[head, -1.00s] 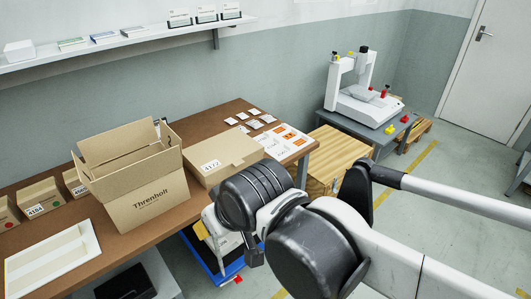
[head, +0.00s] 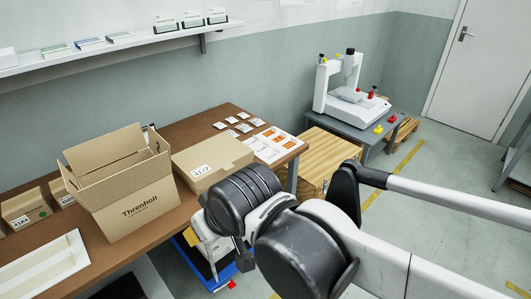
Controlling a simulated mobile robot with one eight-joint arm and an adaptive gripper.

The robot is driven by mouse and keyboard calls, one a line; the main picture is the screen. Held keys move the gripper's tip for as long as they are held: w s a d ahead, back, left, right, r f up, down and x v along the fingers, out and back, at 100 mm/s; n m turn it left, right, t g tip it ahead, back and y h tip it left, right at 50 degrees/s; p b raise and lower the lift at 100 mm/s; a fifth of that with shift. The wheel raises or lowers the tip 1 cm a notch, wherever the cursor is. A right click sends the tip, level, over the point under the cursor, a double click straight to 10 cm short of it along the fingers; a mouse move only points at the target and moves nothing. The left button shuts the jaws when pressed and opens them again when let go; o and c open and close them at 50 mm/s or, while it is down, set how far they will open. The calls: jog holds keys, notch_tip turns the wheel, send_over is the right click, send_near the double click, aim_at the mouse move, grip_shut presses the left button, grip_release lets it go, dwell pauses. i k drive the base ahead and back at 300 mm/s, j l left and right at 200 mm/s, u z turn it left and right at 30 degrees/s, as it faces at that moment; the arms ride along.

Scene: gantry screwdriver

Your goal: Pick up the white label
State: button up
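Several small white labels or cards (head: 232,120) lie in rows on the brown workbench, towards its back right, in the head view. Beside them is a white sheet (head: 266,153) with orange patches. I cannot tell which of these is the white label named in the task. A closed carton (head: 207,166) also carries a white label with the number 4172 on its front face. My arm crosses the right foreground, with its dark wrist joint in front of the workbench's edge.
An open Threnholt carton (head: 135,205) stands on the workbench (head: 180,222), with smaller numbered boxes (head: 25,208) and a white tray (head: 40,272) at left. A wall shelf (head: 110,47) is above. A wooden stack (head: 318,165) and a gantry machine (head: 350,92) stand at right.

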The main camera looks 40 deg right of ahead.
aim_at(254, 139)
jog(key=i+l+u, duration=0.15)
jog(key=l+u, duration=0.15)
jog(key=l, duration=0.6)
jog(key=l+u, duration=0.25)
jog(key=l, duration=0.7)
jog(key=l+u, duration=0.3)
jog(key=l, duration=0.65)
jog(key=l+u, duration=0.3)
jog(key=l, duration=0.65)
jog(key=k, duration=0.05)
